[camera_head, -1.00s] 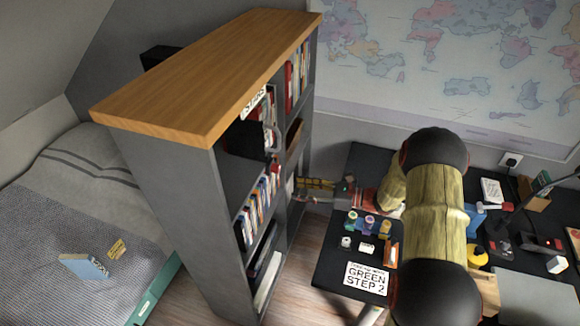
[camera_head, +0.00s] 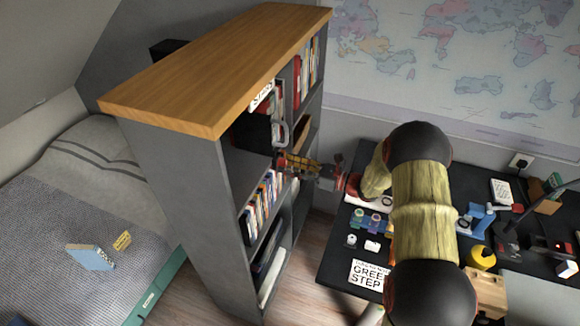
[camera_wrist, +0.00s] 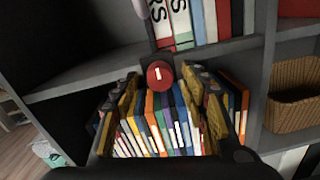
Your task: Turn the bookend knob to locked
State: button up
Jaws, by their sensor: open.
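The bookend knob (camera_wrist: 160,73) is a round red disc with a short white mark, roughly upright in the wrist view. It sits on a dark block at the front edge of a bookcase shelf, below red and white book spines. My gripper (camera_wrist: 160,82) is open, its two yellow-and-black fingers on either side of the knob in this view. I cannot tell whether they touch it. In the head view my gripper (camera_head: 279,162) reaches the open side of the bookcase (camera_head: 175,195), and its fingers hide most of the knob. Any lock lettering is unreadable.
Books (camera_wrist: 160,120) stand in the compartment below the knob. A wicker basket (camera_wrist: 293,95) sits in the compartment to the right. A black desk (camera_head: 335,262) with small items and a sign (camera_head: 369,274) lies under my arm. A bed (camera_head: 60,230) is left of the bookcase.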

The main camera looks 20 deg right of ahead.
jog(key=c, duration=1.1)
jog(key=shift+c, duration=0.2)
